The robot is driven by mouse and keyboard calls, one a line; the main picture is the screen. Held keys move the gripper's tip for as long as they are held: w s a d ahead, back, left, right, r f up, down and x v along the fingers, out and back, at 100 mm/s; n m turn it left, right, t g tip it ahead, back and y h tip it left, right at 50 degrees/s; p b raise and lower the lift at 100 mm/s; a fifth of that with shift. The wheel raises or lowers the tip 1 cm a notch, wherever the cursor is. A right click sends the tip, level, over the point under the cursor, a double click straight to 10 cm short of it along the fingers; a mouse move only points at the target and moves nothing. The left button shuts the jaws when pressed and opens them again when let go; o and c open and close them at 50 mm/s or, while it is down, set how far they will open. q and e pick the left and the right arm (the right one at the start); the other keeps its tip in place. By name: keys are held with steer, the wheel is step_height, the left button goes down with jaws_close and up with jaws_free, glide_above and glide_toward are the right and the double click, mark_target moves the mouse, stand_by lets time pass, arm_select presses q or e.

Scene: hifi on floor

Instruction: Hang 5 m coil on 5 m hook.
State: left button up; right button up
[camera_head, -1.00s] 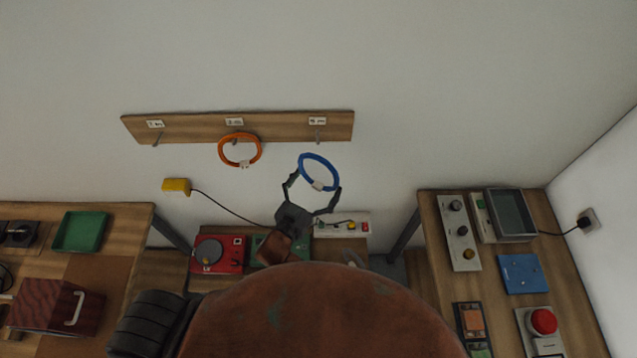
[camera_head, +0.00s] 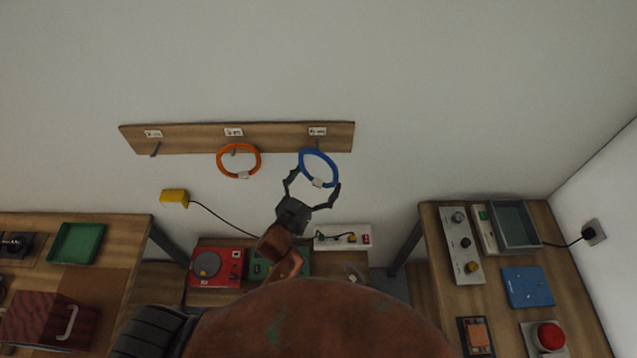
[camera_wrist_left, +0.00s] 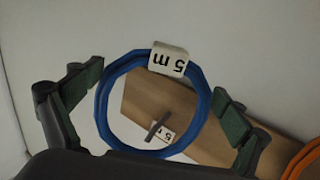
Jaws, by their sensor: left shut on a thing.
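The blue coil (camera_head: 333,170) with a white tag is held by my left gripper (camera_head: 313,183), whose fingers press on it from both sides. In the left wrist view the coil (camera_wrist_left: 103,100) has a tag reading "5 m", and the gripper (camera_wrist_left: 158,88) has a finger at each side. The 5 m hook (camera_wrist_left: 157,126) shows through the ring, with its label behind it. In the head view the coil's top overlaps the right-hand hook (camera_head: 317,144). I cannot tell whether the ring is around the hook. My right gripper is not in view.
The wooden hook board (camera_head: 200,143) is on the wall. An orange coil (camera_head: 222,168) hangs from its middle hook, and the left hook (camera_head: 155,149) is bare. A yellow box (camera_head: 174,198) with a cable is below. A bench (camera_head: 425,245) with devices stands at right.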

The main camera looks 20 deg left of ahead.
arm_select(q)
steer(key=w, duration=0.1)
steer(key=w+a+b, duration=0.1)
steer(key=w+f+b, duration=0.1)
steer(key=w, duration=0.1)
steer(key=shift+a+f, duration=0.1)
steer(key=shift+a, duration=0.05)
steer(key=shift+w+f, duration=0.15)
steer(key=shift+f, duration=0.2)
steer(key=c, duration=0.3)
stand_by(0.4)
steer(key=o, duration=1.2)
steer(key=shift+o, duration=0.5)
steer(key=shift+a, duration=0.1)
